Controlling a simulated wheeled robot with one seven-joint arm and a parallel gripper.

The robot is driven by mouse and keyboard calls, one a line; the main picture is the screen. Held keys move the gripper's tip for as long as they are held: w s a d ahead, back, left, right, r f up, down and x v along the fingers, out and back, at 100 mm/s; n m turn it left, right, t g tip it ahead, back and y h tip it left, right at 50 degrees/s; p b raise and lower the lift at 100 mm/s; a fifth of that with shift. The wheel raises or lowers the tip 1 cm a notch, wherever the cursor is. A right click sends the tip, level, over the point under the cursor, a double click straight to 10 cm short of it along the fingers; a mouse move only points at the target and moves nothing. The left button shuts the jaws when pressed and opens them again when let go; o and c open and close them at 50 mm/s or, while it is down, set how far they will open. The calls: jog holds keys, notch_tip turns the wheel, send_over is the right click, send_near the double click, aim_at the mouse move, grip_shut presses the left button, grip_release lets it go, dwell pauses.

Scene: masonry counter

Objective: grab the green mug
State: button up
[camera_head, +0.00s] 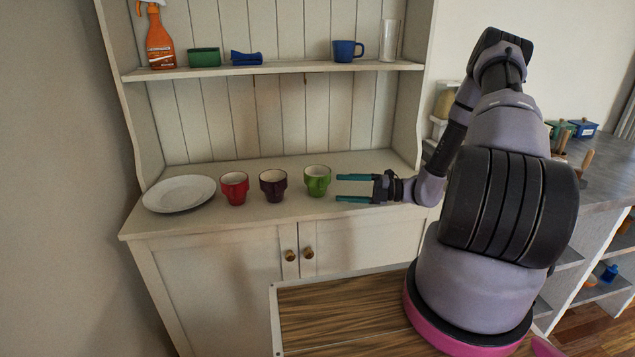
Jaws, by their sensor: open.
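The green mug (317,181) stands upright on the counter of a white hutch, at the right end of a row of three mugs. My gripper (338,188) comes in from the right with its two teal fingers pointing left toward the mug. The fingers are open and empty. Their tips are just right of the green mug, and a small gap shows between them and it. I cannot tell the exact depth between them. My arm hides part of the counter's right end.
A dark purple mug (273,186) stands just left of the green one, then a red mug (235,188) and a white plate (180,194). A shelf (290,69) above holds a spray bottle (160,40), a blue mug (347,50) and a glass (389,41).

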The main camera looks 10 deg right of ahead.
aim_at(319, 185)
jog(key=shift+w+a+f, duration=0.15)
jog(key=shift+a, duration=0.2)
jog(key=x, duration=0.4)
jog(key=shift+w+a, duration=0.1)
jog(key=shift+a, duration=0.1)
jog(key=x, duration=0.5)
jog(key=shift+w+a+r, duration=0.25)
jog(key=shift+w+r, duration=0.05)
jog(key=shift+c, duration=0.3)
grip_shut()
